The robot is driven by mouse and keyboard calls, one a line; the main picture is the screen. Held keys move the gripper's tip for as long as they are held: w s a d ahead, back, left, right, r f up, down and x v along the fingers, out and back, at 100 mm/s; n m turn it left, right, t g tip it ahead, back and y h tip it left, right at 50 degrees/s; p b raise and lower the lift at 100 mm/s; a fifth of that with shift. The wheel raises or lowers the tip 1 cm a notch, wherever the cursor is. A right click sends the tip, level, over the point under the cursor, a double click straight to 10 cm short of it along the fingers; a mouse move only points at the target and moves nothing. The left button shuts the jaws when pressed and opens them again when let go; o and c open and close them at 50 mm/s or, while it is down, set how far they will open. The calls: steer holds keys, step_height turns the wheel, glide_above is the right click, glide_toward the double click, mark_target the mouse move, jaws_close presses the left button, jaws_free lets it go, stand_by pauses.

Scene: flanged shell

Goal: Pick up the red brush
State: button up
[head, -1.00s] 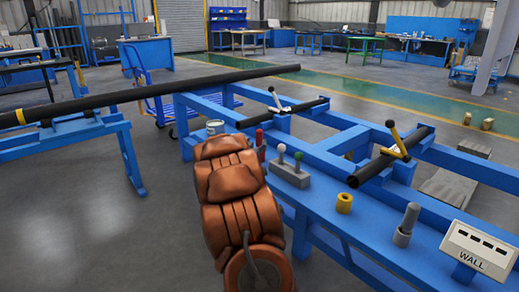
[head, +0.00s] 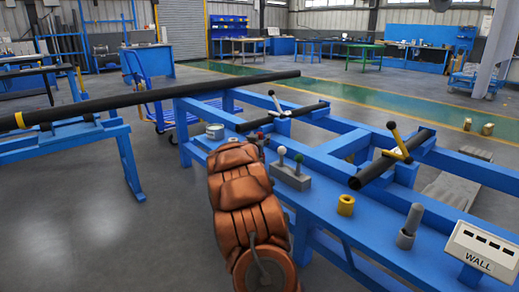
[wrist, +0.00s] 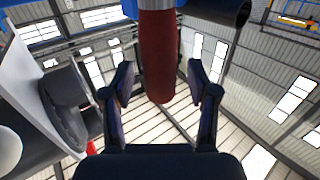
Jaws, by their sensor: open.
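In the wrist view the red brush (wrist: 160,55) shows as a dark red, rounded handle coming down from the top edge. Its lower end lies between the two spread fingers of my gripper (wrist: 158,88), with a gap on each side. My gripper is open and holds nothing. In the head view a small red piece (head: 260,137) shows just past my arm, near the blue bench; it appears to be part of the brush. My arm hides the rest of it and my gripper.
A grey block with white and green knobs (head: 290,177) stands right of my arm on the blue bench (head: 340,222). A can (head: 215,131) stands behind my arm.

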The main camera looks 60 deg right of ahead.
steer(key=shift+d, duration=0.15)
jaws_close()
stand_by(0.5)
